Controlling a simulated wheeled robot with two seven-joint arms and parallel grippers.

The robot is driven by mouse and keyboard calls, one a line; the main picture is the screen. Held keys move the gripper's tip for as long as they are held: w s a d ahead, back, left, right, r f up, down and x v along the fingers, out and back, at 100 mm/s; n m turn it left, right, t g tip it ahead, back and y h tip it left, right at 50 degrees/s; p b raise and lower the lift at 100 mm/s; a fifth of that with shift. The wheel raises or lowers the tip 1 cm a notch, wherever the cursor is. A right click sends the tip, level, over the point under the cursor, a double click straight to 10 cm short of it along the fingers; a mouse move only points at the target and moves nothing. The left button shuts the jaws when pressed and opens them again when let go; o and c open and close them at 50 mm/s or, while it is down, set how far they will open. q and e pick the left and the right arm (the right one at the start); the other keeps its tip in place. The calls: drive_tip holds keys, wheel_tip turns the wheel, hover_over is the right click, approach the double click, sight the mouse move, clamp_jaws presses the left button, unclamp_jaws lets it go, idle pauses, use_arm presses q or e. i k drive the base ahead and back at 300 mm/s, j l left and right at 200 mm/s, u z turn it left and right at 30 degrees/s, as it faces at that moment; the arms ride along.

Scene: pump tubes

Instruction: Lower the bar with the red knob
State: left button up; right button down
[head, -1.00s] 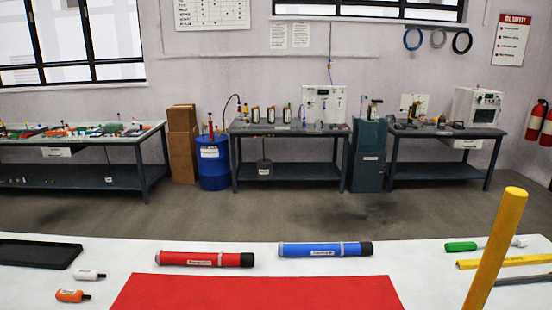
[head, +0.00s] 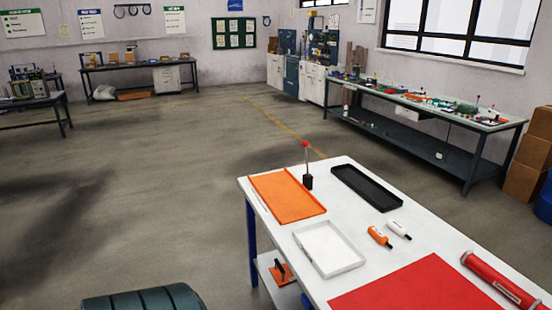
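A thin upright bar (head: 307,163) with a red knob (head: 305,143) on its top rises from a small black base (head: 308,182). The base stands at the far end of the white table (head: 277,237), between an orange tray (head: 281,196) and a black tray (head: 367,188). The bar looks upright or nearly so. Neither of my grippers is in view, and nothing touches the bar.
On the white table are a white tray (head: 329,269), an orange bottle (head: 378,236), a white bottle (head: 398,230), a red mat (head: 412,291) and a red tube (head: 499,281). Open floor (head: 150,170) lies to the left. A dark ribbed shape (head: 145,299) shows at the bottom left.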

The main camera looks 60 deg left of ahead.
sight(305, 144)
drive_tip(key=u, duration=1.65)
drive_tip(key=j, duration=0.9)
drive_tip(key=k+j, duration=0.1)
drive_tip(key=j, duration=0.85)
drive_tip(key=z, duration=0.05)
